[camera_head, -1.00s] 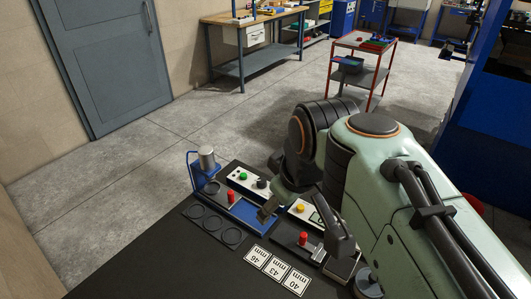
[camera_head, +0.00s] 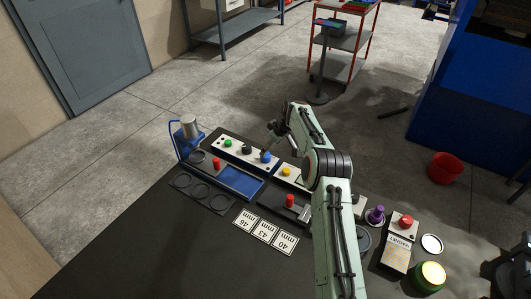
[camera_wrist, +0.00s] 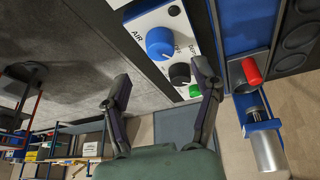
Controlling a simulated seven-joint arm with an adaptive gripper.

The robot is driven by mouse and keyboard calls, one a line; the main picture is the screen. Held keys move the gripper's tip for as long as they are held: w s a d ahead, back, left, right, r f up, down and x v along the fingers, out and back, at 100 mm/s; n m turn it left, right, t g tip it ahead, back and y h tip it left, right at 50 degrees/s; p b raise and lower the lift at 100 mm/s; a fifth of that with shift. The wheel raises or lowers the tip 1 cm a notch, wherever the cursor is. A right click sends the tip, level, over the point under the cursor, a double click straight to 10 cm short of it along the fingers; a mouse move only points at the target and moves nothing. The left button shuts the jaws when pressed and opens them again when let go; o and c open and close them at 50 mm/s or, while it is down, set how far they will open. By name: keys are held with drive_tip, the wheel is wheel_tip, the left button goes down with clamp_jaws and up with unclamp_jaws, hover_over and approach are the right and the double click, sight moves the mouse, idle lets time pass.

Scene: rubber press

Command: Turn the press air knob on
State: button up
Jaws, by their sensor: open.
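The blue air knob (camera_head: 265,156) stands at the right end of a white control panel (camera_head: 234,148). In the wrist view the knob (camera_wrist: 160,43) sits beside the printed word AIR; a small white mark shows on it, but I cannot read its setting surely. A black knob (camera_wrist: 180,73) and a green button (camera_wrist: 195,90) follow along the same panel. My gripper (camera_head: 277,128) is open and empty, just beyond the blue knob in the head view. In the wrist view the gripper (camera_wrist: 157,87) has its fingers wide apart, with the blue knob above the gap, apart from them.
A blue stand with a metal cup (camera_head: 187,130) is at the panel's left. A red-handled tool (camera_head: 290,201), a yellow button (camera_head: 286,171), a purple knob (camera_head: 375,214) and a red button (camera_head: 406,221) are nearby. The black table's (camera_head: 150,245) front is clear.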

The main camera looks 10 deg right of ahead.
sight(265, 157)
drive_tip(key=shift+x, duration=2.9)
drive_tip(key=c, duration=1.2)
